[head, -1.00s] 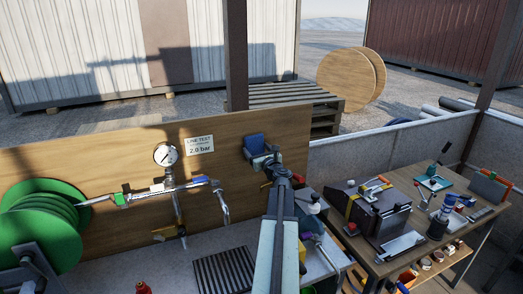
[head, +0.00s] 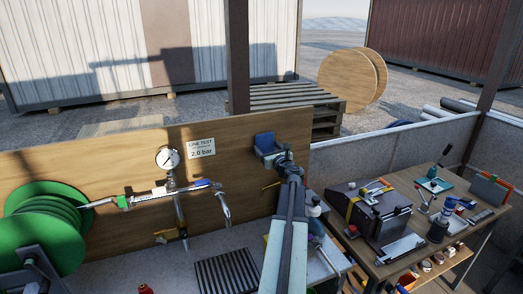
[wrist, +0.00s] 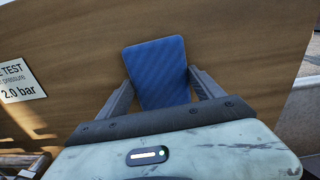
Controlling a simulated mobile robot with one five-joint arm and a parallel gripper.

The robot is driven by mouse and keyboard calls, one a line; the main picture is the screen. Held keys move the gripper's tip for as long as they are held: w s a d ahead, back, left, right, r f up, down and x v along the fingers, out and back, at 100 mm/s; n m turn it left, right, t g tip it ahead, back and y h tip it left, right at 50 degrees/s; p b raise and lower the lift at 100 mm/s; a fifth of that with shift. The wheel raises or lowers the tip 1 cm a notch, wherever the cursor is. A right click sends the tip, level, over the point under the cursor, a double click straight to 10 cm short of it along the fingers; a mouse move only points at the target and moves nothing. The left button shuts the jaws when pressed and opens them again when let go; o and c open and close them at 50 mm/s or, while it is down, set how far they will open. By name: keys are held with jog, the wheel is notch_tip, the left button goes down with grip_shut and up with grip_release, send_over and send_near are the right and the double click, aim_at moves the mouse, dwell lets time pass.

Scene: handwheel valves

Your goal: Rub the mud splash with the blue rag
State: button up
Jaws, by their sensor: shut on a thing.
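The blue rag (wrist: 157,66) is a flat blue pad between the fingers of my gripper (wrist: 161,82) in the wrist view. In the head view the rag (head: 265,141) stands in front of the wooden board's upper right part, at the end of my gripper (head: 272,155). My gripper is shut on the rag. The rag's face is close to the board, but I cannot tell whether it touches. I cannot make out the mud splash in either view; the rag and my arm hide part of the board.
The wooden board (head: 100,165) carries a pressure gauge (head: 168,158), a sign (head: 201,147) and piping with a tap. A green hose reel (head: 40,225) stands at left. A cluttered workbench (head: 430,225) is at right. A dark grate (head: 228,272) lies below the tap.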

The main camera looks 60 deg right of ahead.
aim_at(274, 145)
jog(key=s+d, duration=0.2)
jog(key=d, duration=0.1)
jog(key=shift+s+d, duration=0.1)
jog(key=shift+s, duration=0.1)
dwell(0.4)
jog(key=w+a, duration=0.2)
jog(key=shift+a, duration=0.4)
jog(key=w+a, duration=0.3)
jog(key=shift+a, duration=0.3)
jog(key=v, duration=0.6)
dwell(0.4)
